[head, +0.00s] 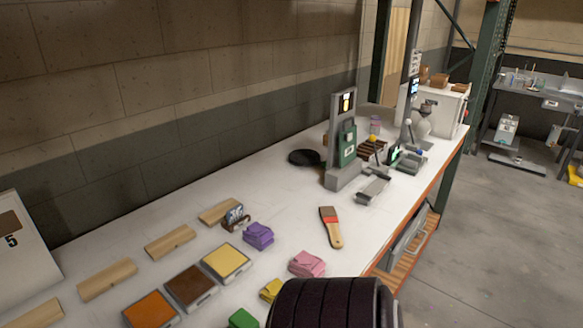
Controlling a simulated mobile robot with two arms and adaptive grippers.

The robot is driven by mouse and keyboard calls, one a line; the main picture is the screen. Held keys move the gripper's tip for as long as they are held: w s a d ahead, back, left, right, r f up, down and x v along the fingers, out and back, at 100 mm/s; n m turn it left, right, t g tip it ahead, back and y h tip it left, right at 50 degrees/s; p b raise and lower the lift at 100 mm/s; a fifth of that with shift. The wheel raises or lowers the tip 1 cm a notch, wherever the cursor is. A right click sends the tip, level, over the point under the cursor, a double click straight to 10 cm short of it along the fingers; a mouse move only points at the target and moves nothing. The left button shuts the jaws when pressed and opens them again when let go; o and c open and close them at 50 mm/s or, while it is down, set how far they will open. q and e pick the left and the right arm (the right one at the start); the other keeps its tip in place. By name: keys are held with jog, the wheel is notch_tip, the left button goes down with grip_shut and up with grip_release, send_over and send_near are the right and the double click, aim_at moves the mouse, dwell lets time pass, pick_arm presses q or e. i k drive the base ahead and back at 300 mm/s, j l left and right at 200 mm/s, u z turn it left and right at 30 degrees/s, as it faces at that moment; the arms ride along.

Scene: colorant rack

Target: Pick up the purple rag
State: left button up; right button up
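The purple rag (258,235) is a small folded cloth lying on the white workbench (130,245). It lies right of the yellow square tile and just right of a small dark item on a stand. It is fully visible, and nothing touches it from above. Neither of my grippers shows in the head view. A large dark ribbed cylindrical shape fills the bottom centre and hides part of the bench's front edge.
A pink rag (307,263), a yellow rag (271,289) and a green rag (242,319) lie nearer the front edge. A brush (331,227) lies right of the purple rag. Colored tiles (192,287) and wooden blocks (170,241) lie left. A grey machine (343,150) stands farther back.

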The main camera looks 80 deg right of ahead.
aim_at(257, 236)
jog(key=z, duration=2.15)
jog(key=u, duration=1.75)
jog(key=z, duration=1.7)
jog(key=l+u, duration=0.25)
jog(key=k+j, duration=0.05)
jog(key=j, duration=0.05)
